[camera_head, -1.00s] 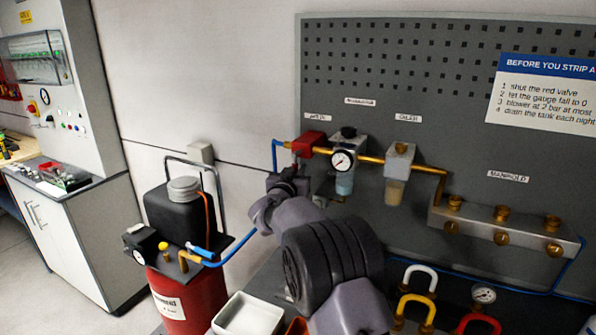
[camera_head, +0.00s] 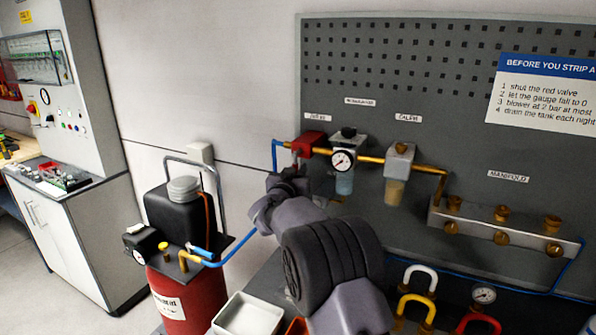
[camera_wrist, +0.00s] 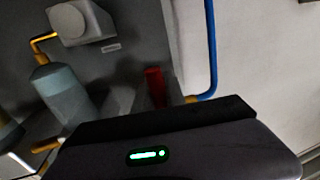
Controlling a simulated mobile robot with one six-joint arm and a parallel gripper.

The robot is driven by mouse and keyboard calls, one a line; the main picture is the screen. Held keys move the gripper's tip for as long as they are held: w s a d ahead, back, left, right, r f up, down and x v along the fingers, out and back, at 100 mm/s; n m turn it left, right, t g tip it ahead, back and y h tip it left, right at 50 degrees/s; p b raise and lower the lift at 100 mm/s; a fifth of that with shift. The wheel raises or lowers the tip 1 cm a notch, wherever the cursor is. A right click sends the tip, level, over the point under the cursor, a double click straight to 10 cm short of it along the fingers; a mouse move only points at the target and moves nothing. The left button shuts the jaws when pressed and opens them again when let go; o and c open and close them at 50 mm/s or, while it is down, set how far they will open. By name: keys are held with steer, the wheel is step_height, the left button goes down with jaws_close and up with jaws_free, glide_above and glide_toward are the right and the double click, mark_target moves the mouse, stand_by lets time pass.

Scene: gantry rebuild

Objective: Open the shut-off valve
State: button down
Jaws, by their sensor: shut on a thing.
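The red shut-off valve (camera_head: 310,142) sits on the pipe at the left end of the grey board, between the blue hose (camera_head: 275,157) and the regulator (camera_head: 343,160). My gripper (camera_head: 291,170) is up against it from below and in front, shut on its red handle. In the wrist view a red upright piece (camera_wrist: 155,87) shows just past the dark gripper body, beside the blue hose (camera_wrist: 211,50). The fingertips and the exact grip are hidden in both views.
A red tank (camera_head: 190,295) with a black pump is at the lower left.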

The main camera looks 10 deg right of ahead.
steer(key=shift+a+f, duration=0.1)
stand_by(0.3)
steer(key=shift+w+a+r+m+t+h+b, duration=0.15)
steer(key=shift+w+a+r+m+h+b, duration=0.2)
steer(key=shift+m+b, duration=0.7)
steer(key=shift+w+a+r+m+t+h+b, duration=0.1)
steer(key=shift+w+a+r+m+b, duration=0.3)
steer(key=shift+m, duration=1.1)
steer(key=shift+w+a+r+m+t+h+b, duration=0.2)
steer(key=shift+a+m+b, duration=0.4)
steer(key=shift+m+b, duration=0.5)
steer(key=shift+m, duration=0.35)
steer(key=c, duration=1.4)
jaws_free()
